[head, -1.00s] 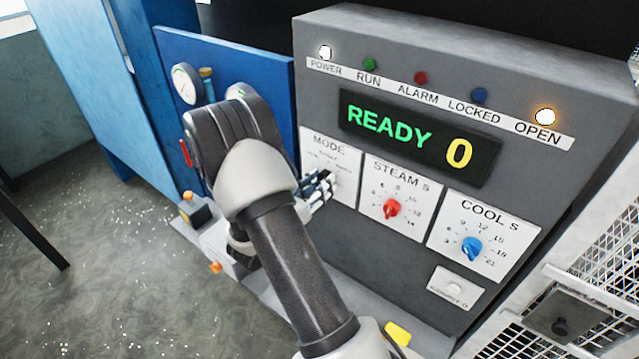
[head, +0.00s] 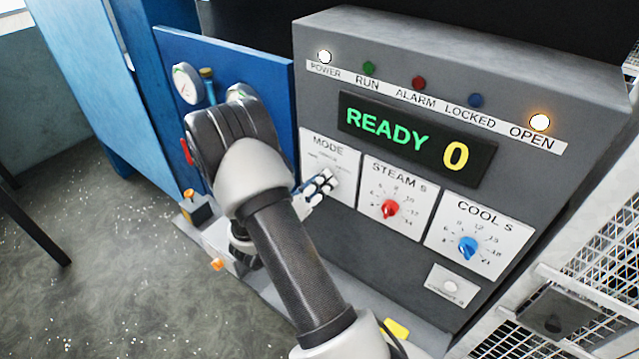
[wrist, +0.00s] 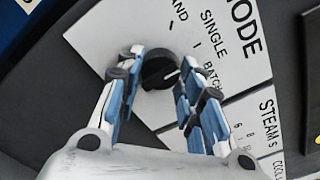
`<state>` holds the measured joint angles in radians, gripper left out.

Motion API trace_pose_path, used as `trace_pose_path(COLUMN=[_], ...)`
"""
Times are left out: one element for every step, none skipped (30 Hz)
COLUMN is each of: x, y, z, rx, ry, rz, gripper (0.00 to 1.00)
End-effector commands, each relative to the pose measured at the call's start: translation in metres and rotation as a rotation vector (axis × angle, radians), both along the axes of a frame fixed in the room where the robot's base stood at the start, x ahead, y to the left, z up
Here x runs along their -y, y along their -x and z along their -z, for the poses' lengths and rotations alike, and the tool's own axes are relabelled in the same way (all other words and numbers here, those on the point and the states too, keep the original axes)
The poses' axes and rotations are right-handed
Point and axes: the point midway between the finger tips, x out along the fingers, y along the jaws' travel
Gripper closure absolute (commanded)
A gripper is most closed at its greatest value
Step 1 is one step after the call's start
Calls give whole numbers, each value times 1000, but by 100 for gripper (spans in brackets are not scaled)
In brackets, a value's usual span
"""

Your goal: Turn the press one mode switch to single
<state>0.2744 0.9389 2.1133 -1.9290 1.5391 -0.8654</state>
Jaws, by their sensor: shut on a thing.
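The mode switch is a black round knob (wrist: 158,68) with a white pointer line, on the white MODE plate (head: 318,152) of the grey press panel. In the wrist view the plate reads SINGLE and BATCH, with a cut-off label ending in AND. The pointer line appears to aim toward the BATCH side. My gripper (wrist: 158,80) is shut on the knob, with one blue-and-white finger on each side. In the head view my gripper (head: 322,184) reaches the lower part of the MODE plate, and its fingers hide the knob.
The display (head: 415,137) reads READY 0. The POWER lamp (head: 325,57) and the orange OPEN lamp (head: 540,122) are lit. The red STEAM knob (head: 390,208) and blue COOL knob (head: 468,247) sit right of my gripper. A blue panel with a gauge (head: 186,83) stands left.

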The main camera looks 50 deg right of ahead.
Motion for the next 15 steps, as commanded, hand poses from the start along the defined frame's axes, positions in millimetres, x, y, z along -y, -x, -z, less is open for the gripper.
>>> trace_pose_path(x=[0,0,0,0,0,0,0,0,0,0,0,0,0,0,0], y=[0,0,0,0,0,0,0,0,0,0,0,0,0,0,0], z=[0,0,0,0,0,0,0,0,0,0,0,0,0,0,0], rx=[-3,-4,-5,-5,-5,-5,-5,-5,-5,-4,-4,-4,-4,-4,-4], ry=[1,1,1,1,1,1,1,1,1,1,1,1,1,1,1], rz=[-1,-1,-1,-1,-1,-1,-1,-1,-1,-1,-1,-1,-1,-1,-1], gripper=[90,90,90,90,90,90,90,90,90,90,90,64,62,60,58])
